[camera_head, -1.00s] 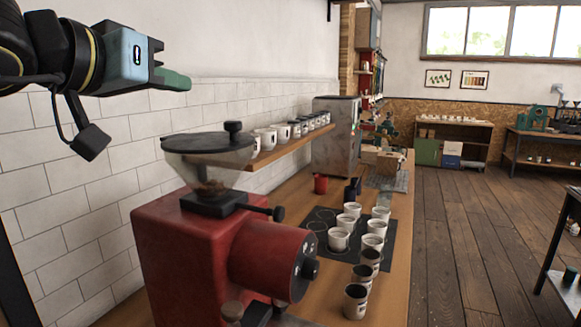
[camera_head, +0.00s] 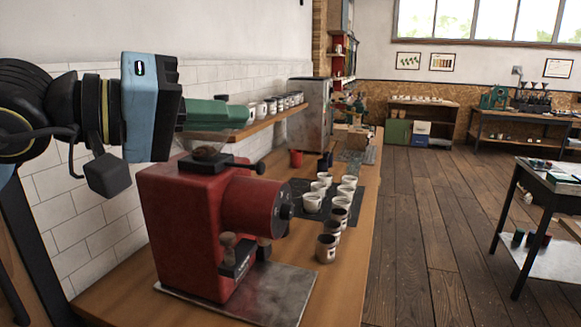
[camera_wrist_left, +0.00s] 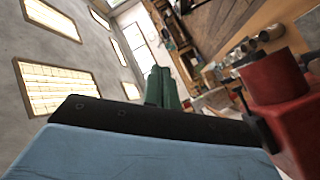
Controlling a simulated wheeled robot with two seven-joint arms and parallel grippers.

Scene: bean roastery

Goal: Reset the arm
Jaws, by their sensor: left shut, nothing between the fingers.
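My left gripper (camera_head: 215,114) comes in from the left in the head view, with a blue body and green fingers. The fingers are shut and empty, held in the air in front of the top of the red grinder (camera_head: 190,215) and hiding most of its hopper. In the left wrist view the green fingers (camera_wrist_left: 161,88) lie close together, with the grinder (camera_wrist_left: 275,80) at the right. My right gripper is not in view.
The grinder stands on a wooden counter (camera_head: 345,250) against a tiled wall. Several cups (camera_head: 312,203) stand on and near a dark mat. A wall shelf (camera_head: 270,121) holds more cups. A dark table (camera_head: 545,200) stands at the right, with open floor between.

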